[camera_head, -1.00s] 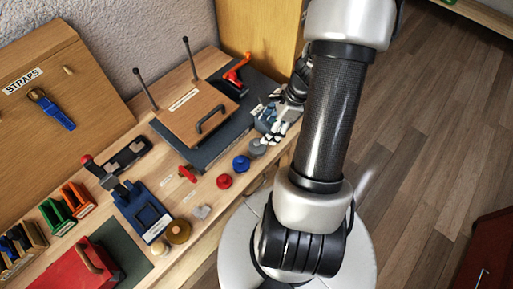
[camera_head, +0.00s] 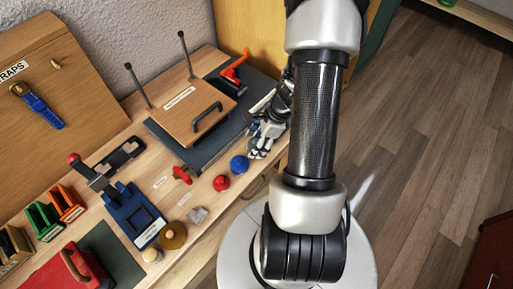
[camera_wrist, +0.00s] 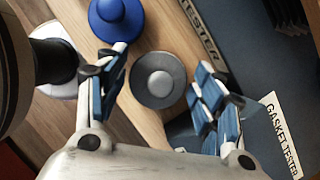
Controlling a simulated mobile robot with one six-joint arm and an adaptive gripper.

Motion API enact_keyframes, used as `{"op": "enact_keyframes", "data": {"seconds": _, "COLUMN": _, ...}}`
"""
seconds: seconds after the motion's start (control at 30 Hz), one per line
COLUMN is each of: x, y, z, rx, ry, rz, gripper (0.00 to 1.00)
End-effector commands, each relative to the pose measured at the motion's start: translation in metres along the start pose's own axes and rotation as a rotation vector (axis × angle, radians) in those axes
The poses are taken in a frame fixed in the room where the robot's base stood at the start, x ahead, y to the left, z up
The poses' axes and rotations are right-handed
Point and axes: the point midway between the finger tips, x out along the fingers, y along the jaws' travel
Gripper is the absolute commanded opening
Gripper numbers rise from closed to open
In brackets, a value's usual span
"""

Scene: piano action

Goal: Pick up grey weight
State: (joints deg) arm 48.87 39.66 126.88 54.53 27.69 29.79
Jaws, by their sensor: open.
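The grey weight (camera_wrist: 158,80) is a round disc with a lighter knob on top. In the wrist view it sits on the wooden bench between the two fingers of my gripper (camera_wrist: 160,92), which is open. I cannot tell from the wrist view whether a finger touches it. In the head view my gripper (camera_head: 260,148) is low over the front edge of the bench, right of the blue weight, and it largely hides the grey weight.
A blue weight (camera_wrist: 116,18) stands close to the grey one; a red weight (camera_head: 221,183) is farther left. The dark gasket tester base (camera_wrist: 262,50) lies just right of the grey weight in the wrist view. A wooden lid with a handle (camera_head: 195,108) stands behind.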

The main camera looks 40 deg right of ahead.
Motion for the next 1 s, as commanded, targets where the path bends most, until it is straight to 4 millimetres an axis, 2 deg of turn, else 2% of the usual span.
{"op": "enact_keyframes", "data": {"seconds": 0.07, "x": -0.0006, "y": -0.0001, "z": 0.0002, "rx": 0.0, "ry": 0.0, "rz": 0.0, "gripper": 0.62}}
{"op": "enact_keyframes", "data": {"seconds": 1.0, "x": -0.0006, "y": 0.0002, "z": 0.0, "rx": 0.0, "ry": 0.0, "rz": 0.0, "gripper": 0.0}}
